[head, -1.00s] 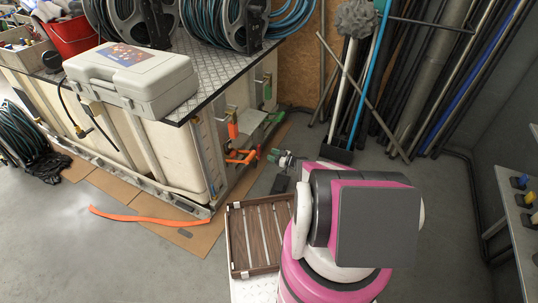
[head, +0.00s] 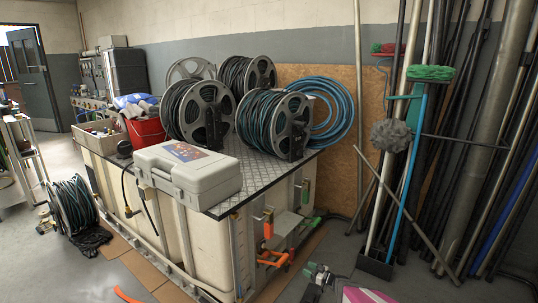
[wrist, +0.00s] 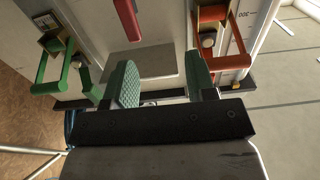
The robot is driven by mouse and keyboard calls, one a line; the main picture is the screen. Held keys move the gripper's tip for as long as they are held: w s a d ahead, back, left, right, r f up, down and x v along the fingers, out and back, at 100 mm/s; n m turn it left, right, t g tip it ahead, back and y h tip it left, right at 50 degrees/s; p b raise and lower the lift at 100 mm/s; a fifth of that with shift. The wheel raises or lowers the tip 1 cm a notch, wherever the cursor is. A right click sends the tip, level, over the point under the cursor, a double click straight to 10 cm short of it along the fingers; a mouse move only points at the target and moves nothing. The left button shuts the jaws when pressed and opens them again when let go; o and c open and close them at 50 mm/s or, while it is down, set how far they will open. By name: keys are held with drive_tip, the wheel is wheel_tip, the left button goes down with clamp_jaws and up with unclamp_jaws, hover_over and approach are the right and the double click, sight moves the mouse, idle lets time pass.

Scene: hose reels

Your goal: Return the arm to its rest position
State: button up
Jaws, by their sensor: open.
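My gripper (wrist: 162,82) is open in the wrist view, its two green-padded fingers apart with nothing between them. It faces the lower side of the white tank stand, with a green handle (wrist: 72,72) to its left, a red handle (wrist: 128,20) ahead and an orange-red handle (wrist: 232,60) to its right. In the head view, my gripper (head: 318,274) shows small at the bottom edge, just right of the orange handles (head: 272,259). A bit of my pink arm shows at the bottom; the rest is out of view.
The metal-topped stand (head: 228,207) carries a grey case (head: 188,172), several hose reels (head: 270,122) and a red bucket (head: 146,131). Brooms and poles (head: 400,150) lean at the right wall. Another hose reel (head: 73,205) stands on the floor at left.

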drive_tip(key=s+a+r+m+g+h, duration=0.1)
drive_tip(key=s+a+r+g+h, duration=0.1)
drive_tip(key=s+a+r+g, duration=0.45)
drive_tip(key=s+a+r+m+g+h, duration=0.25)
drive_tip(key=s+r, duration=0.35)
drive_tip(key=r, duration=0.4)
drive_tip(key=s+d+r+m+h, duration=0.3)
drive_tip(key=s+r+h, duration=0.2)
drive_tip(key=s+r, duration=0.1)
drive_tip(key=s+d+r+m+g+h, duration=0.1)
drive_tip(key=s+d+r+m+h, duration=0.2)
drive_tip(key=s+r, duration=0.4)
drive_tip(key=shift+s+r+m+h, duration=0.3)
drive_tip(key=shift+r+m+h, duration=0.45)
drive_tip(key=shift+r+h, duration=0.25)
